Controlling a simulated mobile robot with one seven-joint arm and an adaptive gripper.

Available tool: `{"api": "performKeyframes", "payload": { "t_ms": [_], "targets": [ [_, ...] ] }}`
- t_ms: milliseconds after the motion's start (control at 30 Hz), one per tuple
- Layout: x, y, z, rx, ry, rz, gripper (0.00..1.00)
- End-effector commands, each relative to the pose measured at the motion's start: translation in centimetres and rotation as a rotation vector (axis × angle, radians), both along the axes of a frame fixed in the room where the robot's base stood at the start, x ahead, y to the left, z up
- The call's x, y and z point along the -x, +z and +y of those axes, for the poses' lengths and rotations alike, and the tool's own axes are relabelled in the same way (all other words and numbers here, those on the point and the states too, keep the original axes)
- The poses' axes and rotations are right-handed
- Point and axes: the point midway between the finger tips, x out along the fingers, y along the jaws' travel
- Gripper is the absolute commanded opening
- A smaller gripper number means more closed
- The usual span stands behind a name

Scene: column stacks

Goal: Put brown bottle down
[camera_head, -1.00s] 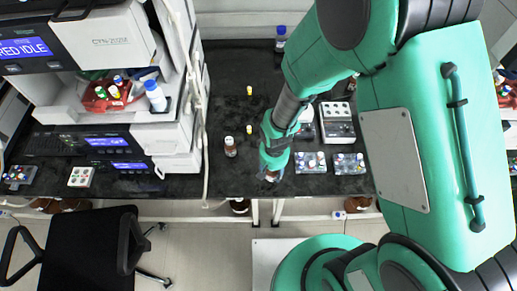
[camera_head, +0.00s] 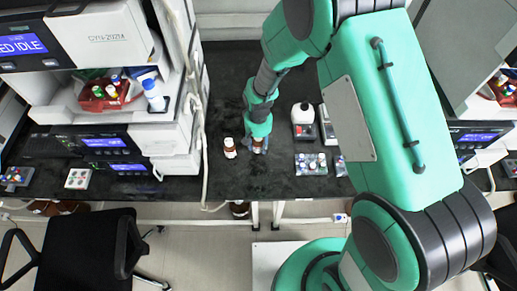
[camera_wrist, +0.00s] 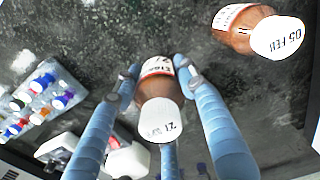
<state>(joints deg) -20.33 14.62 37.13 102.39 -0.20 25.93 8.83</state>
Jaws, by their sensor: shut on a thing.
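My gripper (camera_head: 257,147) is shut on a brown bottle with a white lid (camera_wrist: 158,121). In the wrist view the bottle sits between the blue fingers, and its label is partly covered. In the head view the held brown bottle (camera_head: 258,145) is small and partly hidden by my gripper. It is over the black bench top (camera_head: 225,185); I cannot tell whether its base touches the surface. A second brown bottle with a white lid (camera_head: 230,149) stands on the bench just left of my gripper. It also shows in the wrist view (camera_wrist: 238,38), upper right.
Vial racks (camera_head: 311,164) and a white-and-dark device (camera_head: 303,115) stand right of my gripper. White instruments (camera_head: 165,135) and a hanging cable border the left side. The bench is clear in front of and behind the bottles.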

Motion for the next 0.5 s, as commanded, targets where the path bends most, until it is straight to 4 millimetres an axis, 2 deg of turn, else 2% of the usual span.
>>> {"api": "performKeyframes", "payload": {
  "t_ms": [267,500],
  "targets": [
    [0.0,0.0,0.0,0.0,0.0,-0.001,0.09],
    [0.1,-2.2,0.0,0.0,0.0,0.001,0.09]
  ]
}}
